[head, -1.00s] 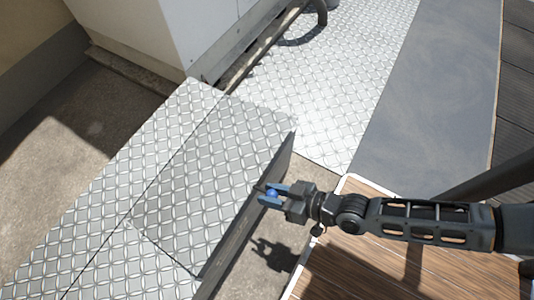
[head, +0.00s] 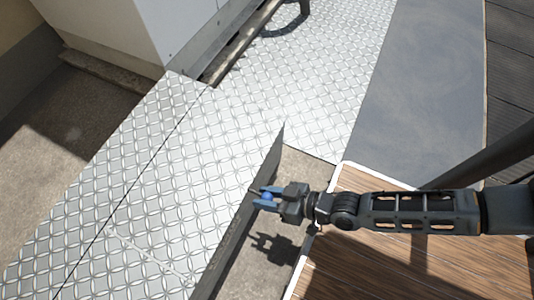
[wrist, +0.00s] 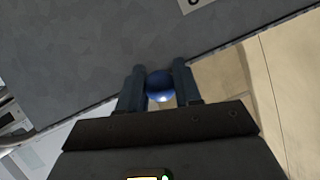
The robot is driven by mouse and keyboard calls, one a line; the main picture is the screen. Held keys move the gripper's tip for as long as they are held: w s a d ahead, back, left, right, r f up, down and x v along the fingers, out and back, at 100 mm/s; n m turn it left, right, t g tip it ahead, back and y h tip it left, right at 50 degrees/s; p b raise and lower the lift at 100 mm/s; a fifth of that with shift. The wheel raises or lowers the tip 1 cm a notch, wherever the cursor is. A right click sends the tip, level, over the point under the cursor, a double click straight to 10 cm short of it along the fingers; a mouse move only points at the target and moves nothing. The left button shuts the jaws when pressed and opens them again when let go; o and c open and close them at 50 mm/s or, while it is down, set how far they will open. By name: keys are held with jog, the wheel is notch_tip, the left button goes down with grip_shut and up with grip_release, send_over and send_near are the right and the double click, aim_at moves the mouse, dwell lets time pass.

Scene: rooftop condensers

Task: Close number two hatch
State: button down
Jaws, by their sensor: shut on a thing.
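The hatch (head: 195,190) is a tread-plate panel in the middle of the head view, with a dark grey face (head: 238,225) along its right edge. Its top looks about level with the plates around it, but I cannot tell whether it is flush. Faint lettering on the dark face is unreadable. The wrist view shows a broad grey face (wrist: 90,50) with a label cut off at the top. My gripper (head: 266,198) is shut on a blue ball knob (wrist: 160,86), seen between its fingers beside the dark face. The knob's attachment is hidden.
A white condenser housing (head: 130,30) stands at the upper left. Tread plates (head: 320,70) and a smooth grey strip (head: 425,80) lie beyond. Wooden boards (head: 400,265) lie at lower right, under my arm, and a concrete gap (head: 300,175) lies below my gripper.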

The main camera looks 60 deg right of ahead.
jog(key=shift+s+f, duration=0.2)
jog(key=shift+f, duration=0.2)
jog(key=c, duration=1.2)
grip_release()
jog(key=o, duration=0.4)
jog(key=shift+w+r, duration=0.1)
jog(key=shift+p+v, duration=1.3)
jog(key=shift+v, duration=2.65)
jog(key=s+r+p, duration=0.1)
jog(key=r+p, duration=0.8)
jog(key=r, duration=1)
jog(key=s+r+n+t+h+p, duration=0.1)
jog(key=r+p, duration=0.8)
jog(key=r, duration=1)
jog(key=s+a+r+h+p, duration=0.1)
jog(key=r+p, duration=0.9)
jog(key=r, duration=0.9)
jog(key=shift+r+n+t, duration=0.25)
jog(key=shift+n+t, duration=0.05)
jog(key=shift+t, duration=0.1)
